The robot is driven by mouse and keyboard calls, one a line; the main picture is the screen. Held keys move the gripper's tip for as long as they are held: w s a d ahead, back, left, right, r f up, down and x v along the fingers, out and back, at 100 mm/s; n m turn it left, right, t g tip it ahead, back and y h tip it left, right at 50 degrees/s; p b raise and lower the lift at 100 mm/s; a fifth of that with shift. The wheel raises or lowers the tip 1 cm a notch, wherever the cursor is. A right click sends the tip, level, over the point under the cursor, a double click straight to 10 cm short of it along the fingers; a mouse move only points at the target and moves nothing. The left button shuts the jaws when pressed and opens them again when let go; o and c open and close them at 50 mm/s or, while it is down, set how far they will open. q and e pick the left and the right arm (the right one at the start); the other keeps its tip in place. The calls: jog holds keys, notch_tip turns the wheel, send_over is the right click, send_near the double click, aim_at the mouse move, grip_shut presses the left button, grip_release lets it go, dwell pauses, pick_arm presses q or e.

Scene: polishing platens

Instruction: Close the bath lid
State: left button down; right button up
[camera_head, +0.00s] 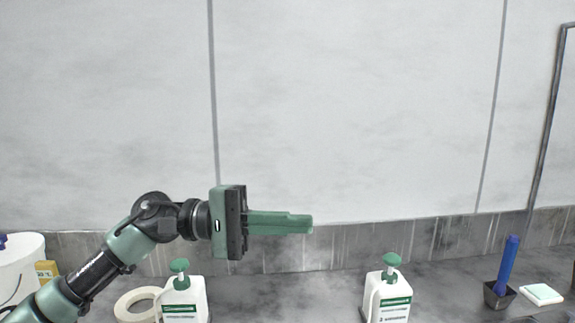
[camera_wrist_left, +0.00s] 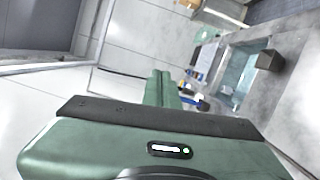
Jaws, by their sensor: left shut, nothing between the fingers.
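My left gripper (camera_head: 308,223) reaches in from the left in the head view. Its green fingers are shut together, empty, and point right in front of the wall above the counter. In the left wrist view its fingers (camera_wrist_left: 160,82) point away from the camera. A pale teal rectangular basin (camera_wrist_left: 238,72) with a grey rim shows at the right of that view, apart from the fingers. It may be the bath, but I cannot tell its lid for sure. No bath or lid shows in the head view. My right gripper is in neither view.
On the grey counter (camera_head: 270,295) stand two white bottles with green pumps, a left one (camera_head: 184,299) and a right one (camera_head: 388,298). A tape roll (camera_head: 133,305) and a white bucket (camera_head: 17,268) are at left. A blue-handled tool (camera_head: 508,262) and a white pad (camera_head: 541,294) are at right.

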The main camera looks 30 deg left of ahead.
pick_arm(q)
notch_tip(320, 180, up, 20)
jog(key=p, duration=0.2)
